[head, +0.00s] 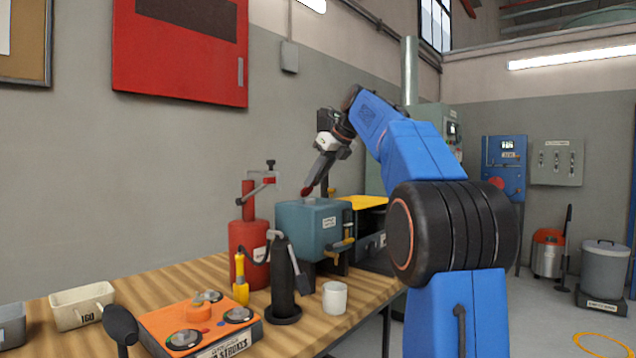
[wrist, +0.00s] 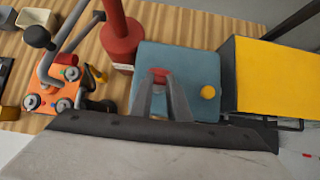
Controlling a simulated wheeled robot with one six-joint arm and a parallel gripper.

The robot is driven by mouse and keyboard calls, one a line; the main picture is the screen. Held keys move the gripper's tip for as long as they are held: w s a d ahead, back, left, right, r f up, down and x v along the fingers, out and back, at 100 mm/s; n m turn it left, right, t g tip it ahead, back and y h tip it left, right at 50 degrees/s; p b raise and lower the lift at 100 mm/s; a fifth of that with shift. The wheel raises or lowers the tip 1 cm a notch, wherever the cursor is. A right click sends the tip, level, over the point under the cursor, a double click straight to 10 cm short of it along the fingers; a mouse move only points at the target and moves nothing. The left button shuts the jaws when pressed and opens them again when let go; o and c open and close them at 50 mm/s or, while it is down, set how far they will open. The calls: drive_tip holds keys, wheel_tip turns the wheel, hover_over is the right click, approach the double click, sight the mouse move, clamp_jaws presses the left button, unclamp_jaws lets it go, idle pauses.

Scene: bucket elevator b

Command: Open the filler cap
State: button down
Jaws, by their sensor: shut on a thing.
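A teal box-shaped tank (head: 308,232) stands on the wooden bench, and in the wrist view its flat top (wrist: 190,62) fills the middle. A small red cap (wrist: 158,73) sits between my fingertips over this top; in the head view the red cap (head: 306,191) shows at the fingertips by the top face. I take it to be the filler cap. My gripper (head: 310,185) reaches down from above and is shut on the red cap; both fingers (wrist: 160,82) show in the wrist view. I cannot tell whether the cap is seated or slightly raised. A yellow round knob (wrist: 208,92) is on the same top.
A red cylinder (head: 249,235) with a pipe stands close left of the tank. A yellow-topped unit (wrist: 272,75) stands close to its right. A black pump-like stand (head: 284,285), white cup (head: 335,297) and orange panel (head: 197,325) are on the bench in front.

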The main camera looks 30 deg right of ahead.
drive_tip(key=shift+w+a+r+g, duration=0.1)
drive_tip(key=shift+w+r+g, duration=0.1)
drive_tip(key=shift+w+g, duration=0.1)
drive_tip(key=shift+w+a+r, duration=0.15)
drive_tip(key=shift+w+r, duration=0.05)
drive_tip(key=shift+w, duration=0.2)
drive_tip(key=shift+w+a+r, duration=0.15)
drive_tip(key=shift+w+r, duration=0.05)
drive_tip(key=shift+w, duration=0.2)
drive_tip(key=shift+w+a+r, duration=0.1)
drive_tip(key=shift+w+a, duration=0.15)
drive_tip(key=shift+w, duration=0.45)
drive_tip(key=shift+w+a+r, duration=0.1)
drive_tip(key=shift+w+a, duration=0.15)
drive_tip(key=shift+w, duration=0.45)
drive_tip(key=c, duration=1.7)
unclamp_jaws()
drive_tip(key=shift+w, duration=0.1)
